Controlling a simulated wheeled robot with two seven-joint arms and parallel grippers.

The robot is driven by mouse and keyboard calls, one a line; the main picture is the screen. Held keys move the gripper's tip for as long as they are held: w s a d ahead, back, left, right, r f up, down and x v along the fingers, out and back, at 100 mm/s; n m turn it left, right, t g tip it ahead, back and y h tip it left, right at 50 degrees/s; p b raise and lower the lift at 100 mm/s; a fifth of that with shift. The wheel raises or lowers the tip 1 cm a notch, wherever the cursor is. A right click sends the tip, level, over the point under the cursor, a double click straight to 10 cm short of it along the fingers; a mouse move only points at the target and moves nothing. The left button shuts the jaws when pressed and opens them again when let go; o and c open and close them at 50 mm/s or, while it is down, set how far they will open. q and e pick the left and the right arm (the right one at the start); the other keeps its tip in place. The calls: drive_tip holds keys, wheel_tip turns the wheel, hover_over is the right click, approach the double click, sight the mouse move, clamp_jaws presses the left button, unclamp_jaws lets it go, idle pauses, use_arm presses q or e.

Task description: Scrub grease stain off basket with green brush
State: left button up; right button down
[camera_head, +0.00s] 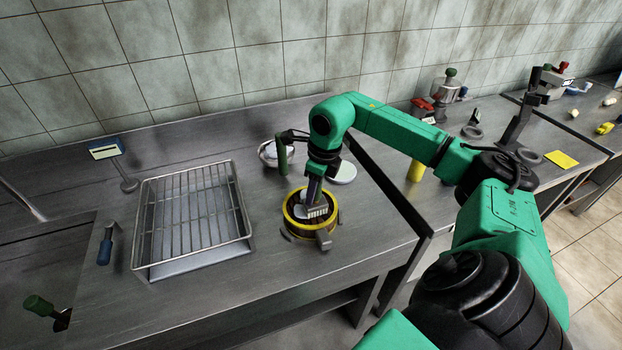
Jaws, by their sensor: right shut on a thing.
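A round basket (288,221) with a yellow rim and dark inside stands on the steel counter. My right gripper (314,190) reaches down over it from above, shut on a brush. The brush's pale bristles (317,212) show within the basket's rim, at or close to its inner surface. A grease stain cannot be made out. My left gripper is not in view.
A wire rack on a tray (143,215) stands left of the basket. A metal bowl (266,153) and a white round dish (342,173) are behind it. A blue-handled tool (105,247) lies left. A yellow cylinder (416,171) stands right. The counter in front of the basket is clear.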

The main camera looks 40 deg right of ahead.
drive_tip(key=shift+s+f, duration=0.15)
drive_tip(key=shift+s, duration=0.1)
drive_tip(key=shift+w+r+p, duration=0.25)
drive_tip(key=shift+w+p, duration=0.2)
drive_tip(key=shift+w+d+p, duration=0.2)
drive_tip(key=shift+w+p, duration=0.05)
drive_tip(key=shift+w, duration=0.25)
drive_tip(key=shift+w+d+p, duration=0.2)
drive_tip(key=shift+w, duration=0.25)
drive_tip(key=shift+w+d+p, duration=0.3)
drive_tip(key=shift+w, duration=0.55)
drive_tip(key=shift+w+d+f, duration=0.15)
drive_tip(key=shift+w, duration=0.2)
drive_tip(key=shift+r+p, duration=0.7)
drive_tip(key=shift+r, duration=0.2)
